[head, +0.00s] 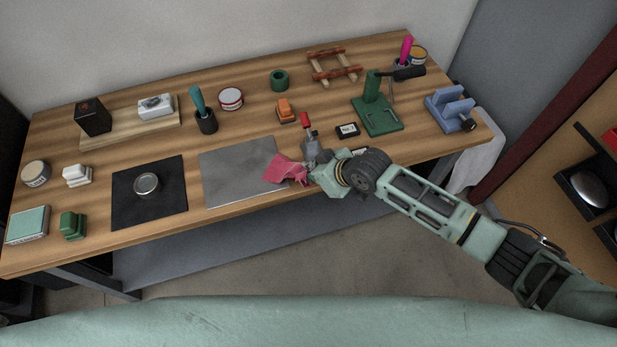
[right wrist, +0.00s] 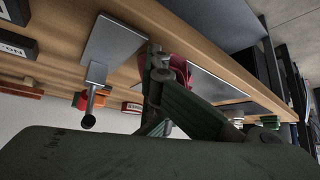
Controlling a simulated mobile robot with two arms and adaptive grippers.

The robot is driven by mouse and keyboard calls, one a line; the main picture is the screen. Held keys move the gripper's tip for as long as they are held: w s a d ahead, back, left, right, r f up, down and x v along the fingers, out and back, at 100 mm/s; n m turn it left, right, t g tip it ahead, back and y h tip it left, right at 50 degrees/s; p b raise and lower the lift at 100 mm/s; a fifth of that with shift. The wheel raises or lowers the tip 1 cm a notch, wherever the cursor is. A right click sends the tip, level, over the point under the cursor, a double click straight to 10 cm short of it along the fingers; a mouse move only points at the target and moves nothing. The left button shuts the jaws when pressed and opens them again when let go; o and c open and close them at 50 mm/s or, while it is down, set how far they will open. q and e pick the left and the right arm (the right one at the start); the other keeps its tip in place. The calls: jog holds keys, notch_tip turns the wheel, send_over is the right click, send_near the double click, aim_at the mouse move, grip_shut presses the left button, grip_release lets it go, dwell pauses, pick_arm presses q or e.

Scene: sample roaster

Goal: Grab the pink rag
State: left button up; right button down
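The pink rag (head: 283,168) lies crumpled at the front of the table, over the right edge of a grey metal plate (head: 238,172). My right gripper (head: 309,175) is at the rag's right end, low by the table's front edge. In the right wrist view its fingers (right wrist: 160,68) come together at the tips, with the rag (right wrist: 179,70) bunched right against them. The fingers look shut on the rag, though the exact contact is partly hidden. My left gripper is not in view.
A red-handled tamper-like tool (head: 306,128) stands just behind my right gripper. A small black box (head: 347,130) and a green stand (head: 378,115) are to its right. A black mat (head: 150,192) with a tin lies left of the plate. The front edge is close.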

notch_tip(320, 180, up, 9)
jog(key=p, duration=0.6)
jog(key=shift+s+a+f+p, duration=0.2)
jog(key=shift+s+a+p, duration=0.1)
jog(key=shift+s+p, duration=0.05)
jog(key=c, duration=2.5)
grip_release()
jog(key=o, duration=1.5)
